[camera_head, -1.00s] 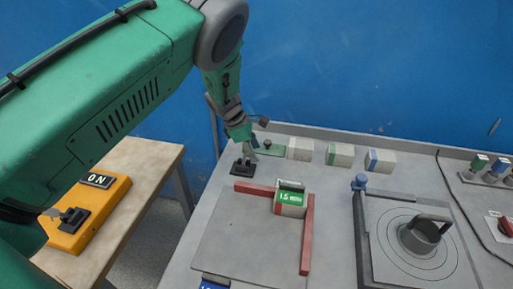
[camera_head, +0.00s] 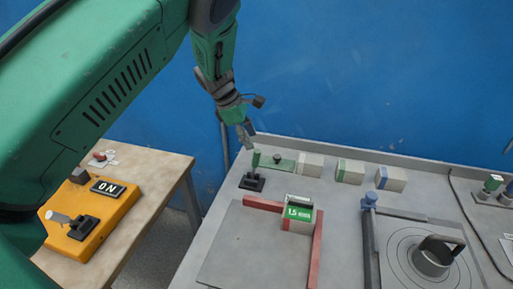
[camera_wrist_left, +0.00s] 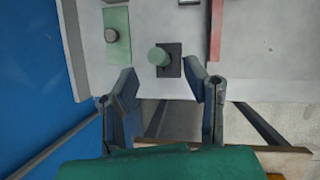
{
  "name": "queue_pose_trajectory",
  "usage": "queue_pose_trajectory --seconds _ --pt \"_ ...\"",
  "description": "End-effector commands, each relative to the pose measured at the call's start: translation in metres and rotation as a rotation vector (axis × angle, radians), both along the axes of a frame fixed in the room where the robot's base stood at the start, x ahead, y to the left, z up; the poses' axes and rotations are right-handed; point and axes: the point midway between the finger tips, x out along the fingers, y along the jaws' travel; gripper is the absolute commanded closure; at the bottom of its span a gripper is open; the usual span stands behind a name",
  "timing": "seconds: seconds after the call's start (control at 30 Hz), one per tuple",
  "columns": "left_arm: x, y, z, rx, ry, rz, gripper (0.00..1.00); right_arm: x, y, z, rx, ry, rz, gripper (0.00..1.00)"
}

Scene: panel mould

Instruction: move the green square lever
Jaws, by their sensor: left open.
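The green lever (camera_head: 256,159) stands on a small black base at the far left of the grey bench. In the left wrist view its green handle (camera_wrist_left: 158,56) shows from above with a round end, beside the middle of its dark square base. My left gripper (camera_head: 247,135) is just above and behind the lever in the head view, apart from it. In the left wrist view the two fingers of my left gripper (camera_wrist_left: 161,80) are spread, with nothing between them; the lever lies just beyond their tips. My right gripper is not in view.
A green plate with a dark knob (camera_head: 278,161) is close to the lever, with several pale blocks (camera_head: 311,165) in a row. A red corner rail (camera_head: 317,245) holds a green-and-white 1.5 mm block (camera_head: 299,212). A yellow ON box (camera_head: 122,207) sits on the side table. A blue wall stands behind.

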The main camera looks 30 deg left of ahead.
Motion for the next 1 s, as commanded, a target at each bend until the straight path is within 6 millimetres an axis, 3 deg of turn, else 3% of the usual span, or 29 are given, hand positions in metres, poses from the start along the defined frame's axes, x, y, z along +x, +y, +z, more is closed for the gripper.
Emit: queue_pose_trajectory --seconds 0.33,0.37,0.47,0.57,0.8,0.9,1.0 --pt "-0.002 0.002 0.006 -0.001 0.0 0.0 0.59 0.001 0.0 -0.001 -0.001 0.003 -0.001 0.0" --pt "-0.002 0.002 0.006 -0.001 0.0 0.0 0.66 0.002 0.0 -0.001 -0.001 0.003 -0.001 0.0" --pt "-0.002 -0.004 0.002 -0.027 0.0 0.015 1.0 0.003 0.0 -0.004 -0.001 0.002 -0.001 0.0" --pt "-0.001 -0.031 -0.008 -0.137 -0.004 0.084 1.0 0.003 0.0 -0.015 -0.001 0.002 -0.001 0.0" --pt "0.007 -0.139 -0.027 -0.671 -0.005 0.438 1.0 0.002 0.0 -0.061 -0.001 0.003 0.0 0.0" --pt "0.012 -0.169 -0.027 -0.895 -0.002 0.602 1.0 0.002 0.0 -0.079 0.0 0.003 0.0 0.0" --pt "0.014 -0.187 -0.026 -1.099 -0.003 0.763 1.0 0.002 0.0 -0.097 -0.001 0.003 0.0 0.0"
